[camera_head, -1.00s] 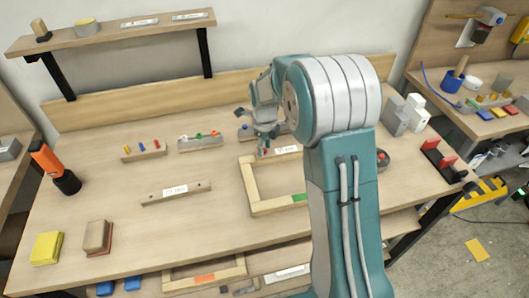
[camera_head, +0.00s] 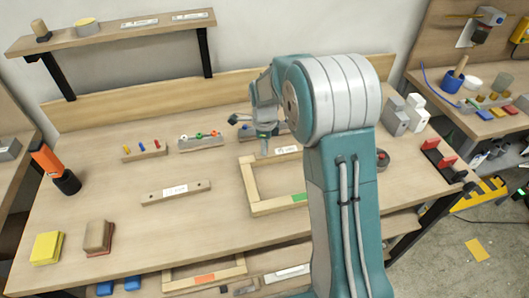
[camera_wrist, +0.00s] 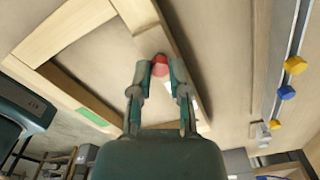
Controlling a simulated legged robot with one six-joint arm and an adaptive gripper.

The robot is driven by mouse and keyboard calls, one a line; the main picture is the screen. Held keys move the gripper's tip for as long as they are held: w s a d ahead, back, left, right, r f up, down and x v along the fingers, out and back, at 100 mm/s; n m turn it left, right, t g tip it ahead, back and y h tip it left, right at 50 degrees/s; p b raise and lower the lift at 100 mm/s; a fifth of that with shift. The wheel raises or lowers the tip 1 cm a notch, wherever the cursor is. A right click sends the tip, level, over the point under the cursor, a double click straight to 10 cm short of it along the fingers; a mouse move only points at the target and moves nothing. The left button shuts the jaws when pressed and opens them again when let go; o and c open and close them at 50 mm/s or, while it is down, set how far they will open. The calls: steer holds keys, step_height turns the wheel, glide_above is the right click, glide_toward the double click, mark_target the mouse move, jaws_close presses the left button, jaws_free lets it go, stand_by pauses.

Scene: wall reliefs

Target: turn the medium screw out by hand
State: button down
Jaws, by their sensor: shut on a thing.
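My gripper (camera_head: 264,150) points down at the back left corner of the light wooden frame (camera_head: 250,190). In the wrist view its two fingers (camera_wrist: 160,74) are closed on the sides of a small red screw head (camera_wrist: 160,63). The head lies at the frame's bar (camera_wrist: 77,28). Whether its shaft is still in the wood is hidden. In the head view the screw is too small and covered by the gripper to tell.
A bar with yellow and blue heads (camera_wrist: 286,92) runs along the right of the wrist view. Blocks with coloured pieces (camera_head: 145,151) (camera_head: 200,141) stand left of the gripper. A labelled wooden bar (camera_head: 175,193) lies in front. The table's middle front is clear.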

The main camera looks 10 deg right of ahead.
stand_by(0.3)
steer(key=n, duration=0.5)
steer(key=shift+n, duration=0.3)
steer(key=n, duration=0.4)
steer(key=shift+n, duration=0.4)
steer(key=shift+n, duration=0.5)
steer(key=shift+r, duration=2.4)
